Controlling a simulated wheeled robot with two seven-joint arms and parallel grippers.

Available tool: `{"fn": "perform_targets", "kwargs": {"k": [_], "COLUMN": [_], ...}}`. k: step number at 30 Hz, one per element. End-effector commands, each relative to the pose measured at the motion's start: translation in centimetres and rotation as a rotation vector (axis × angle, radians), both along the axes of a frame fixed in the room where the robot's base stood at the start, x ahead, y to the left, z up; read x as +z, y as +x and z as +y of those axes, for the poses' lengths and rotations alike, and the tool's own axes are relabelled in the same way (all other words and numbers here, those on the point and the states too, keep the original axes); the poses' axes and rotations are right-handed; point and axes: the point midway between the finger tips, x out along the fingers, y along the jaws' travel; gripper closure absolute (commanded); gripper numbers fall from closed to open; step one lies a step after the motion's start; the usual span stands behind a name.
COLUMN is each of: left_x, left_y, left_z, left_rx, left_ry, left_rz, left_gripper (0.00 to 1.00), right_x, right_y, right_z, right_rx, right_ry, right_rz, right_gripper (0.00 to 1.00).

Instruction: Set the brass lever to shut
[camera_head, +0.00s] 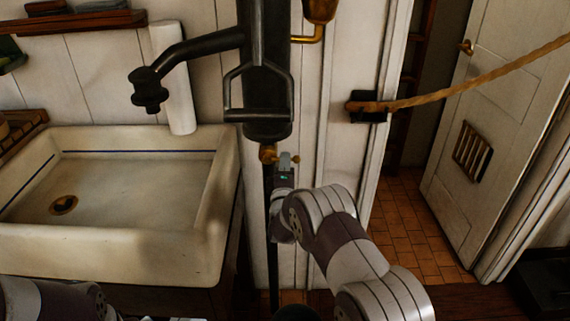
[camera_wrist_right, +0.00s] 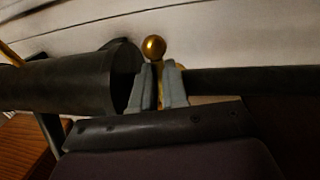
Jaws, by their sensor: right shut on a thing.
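The brass lever (camera_head: 296,160) is at the foot of the black hand pump (camera_head: 268,115), on its pipe. Its brass body (camera_head: 267,154) shows to the left of my right gripper (camera_head: 285,162) and its tip to the right. In the right wrist view the lever's round brass knob (camera_wrist_right: 154,47) stands just beyond the fingertips. There my right gripper (camera_wrist_right: 159,85) is shut on the lever's stem, one grey finger on each side. The fingers hide much of the lever, and I cannot read its setting. Part of my left arm shows at the lower left; its gripper is out of view.
A white sink (camera_head: 130,247) with a brass drain stands left of the pump. On the right, a rope (camera_head: 470,80) runs from a wall bracket past a white door (camera_head: 490,130). Tiled floor shows there.

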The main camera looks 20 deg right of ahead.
Motion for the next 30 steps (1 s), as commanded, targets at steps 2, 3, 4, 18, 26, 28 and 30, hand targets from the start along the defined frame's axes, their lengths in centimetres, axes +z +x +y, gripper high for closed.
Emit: {"fn": "perform_targets", "kwargs": {"k": [2,3,4,18,26,28,30], "left_x": [0.0,0.0,0.0,0.0,0.0,0.0,-0.1], "left_y": [0.0,0.0,0.0,0.0,0.0,0.0,0.0], "left_z": [0.0,0.0,0.0,0.0,0.0,0.0,0.0], "left_rx": [0.0,0.0,0.0,0.0,0.0,0.0,0.0], "left_ry": [0.0,0.0,0.0,0.0,0.0,0.0,0.0], "left_rz": [0.0,0.0,0.0,0.0,0.0,0.0,0.0], "left_gripper": [0.36,0.36,0.36,0.36,0.36,0.36,0.36], "right_x": [0.0,0.0,0.0,0.1,-0.1,-0.4,-0.8], "right_y": [0.0,0.0,0.0,0.0,-0.7,-2.0,-3.7], "right_z": [0.0,0.0,0.0,0.0,0.3,0.7,1.3], "right_rx": [0.001,0.0,0.001,0.0,0.001,0.001,0.003], "right_ry": [-0.007,-0.008,-0.009,-0.008,-0.007,-0.008,-0.008], "right_rz": [0.002,0.002,0.003,0.001,0.002,0.003,0.006], "right_gripper": [1.0,1.0,1.0,0.62,0.62,0.62,0.62]}}
